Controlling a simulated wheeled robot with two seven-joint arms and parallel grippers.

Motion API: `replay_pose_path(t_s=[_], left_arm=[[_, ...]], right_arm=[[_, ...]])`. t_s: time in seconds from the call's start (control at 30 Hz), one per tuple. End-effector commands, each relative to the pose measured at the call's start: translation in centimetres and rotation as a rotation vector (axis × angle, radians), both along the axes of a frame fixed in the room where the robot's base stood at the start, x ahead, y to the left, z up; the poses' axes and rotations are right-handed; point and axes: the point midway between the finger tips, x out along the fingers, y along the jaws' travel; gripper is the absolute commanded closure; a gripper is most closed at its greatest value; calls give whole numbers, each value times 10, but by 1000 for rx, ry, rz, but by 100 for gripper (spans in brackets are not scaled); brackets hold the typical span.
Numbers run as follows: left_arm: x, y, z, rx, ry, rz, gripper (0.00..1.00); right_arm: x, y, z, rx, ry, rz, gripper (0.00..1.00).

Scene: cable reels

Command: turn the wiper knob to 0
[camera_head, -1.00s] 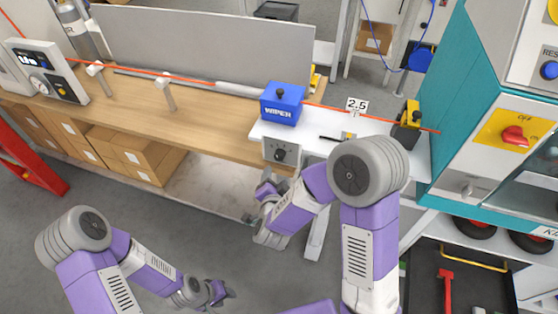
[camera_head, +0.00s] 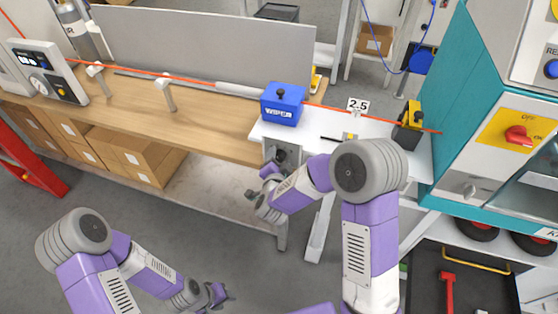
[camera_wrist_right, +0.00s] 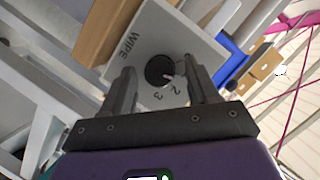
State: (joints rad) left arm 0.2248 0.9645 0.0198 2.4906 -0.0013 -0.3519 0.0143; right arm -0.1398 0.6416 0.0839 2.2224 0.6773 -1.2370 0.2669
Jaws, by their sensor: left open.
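The wiper knob (camera_wrist_right: 159,70) is a black round knob on a grey panel (camera_wrist_right: 150,38) lettered "WIPE…". Its white pointer faces lower right in the right wrist view, near the 2 side of the dial; 2 and 3 are readable, 0 is not. My right gripper (camera_wrist_right: 158,68) is open, one finger on each side of the knob, with gaps visible. In the head view the panel (camera_head: 286,149) hangs below the blue WIPER box (camera_head: 283,105), and my right gripper covers its lower part. My left gripper (camera_head: 217,296) is open and empty, low and far from the panel.
An orange cable (camera_head: 190,80) runs through the blue box and past a "2.5" sign (camera_head: 358,104). A white table (camera_head: 398,160) holds the box. A teal cabinet (camera_head: 450,90) stands at the right, cardboard boxes (camera_head: 130,155) under the wooden bench. Open floor lies in front.

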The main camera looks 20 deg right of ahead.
Motion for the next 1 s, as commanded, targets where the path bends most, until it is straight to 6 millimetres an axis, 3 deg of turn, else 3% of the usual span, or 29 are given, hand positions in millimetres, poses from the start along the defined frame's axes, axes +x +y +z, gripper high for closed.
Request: replay_pose_path(t_s=[0.03,0.37,0.67,1.0], left_arm=[[0,0,0,0,0,0,57],[0,0,0,0,0,0,57],[0,0,7,0,0,0,57],[0,0,35,0,0,0,57]], right_arm=[[0,0,0,0,0,0,48],[0,0,0,0,1,1,96],[0,1,1,-40,28,1,96],[1,3,4,-230,159,4,96]])
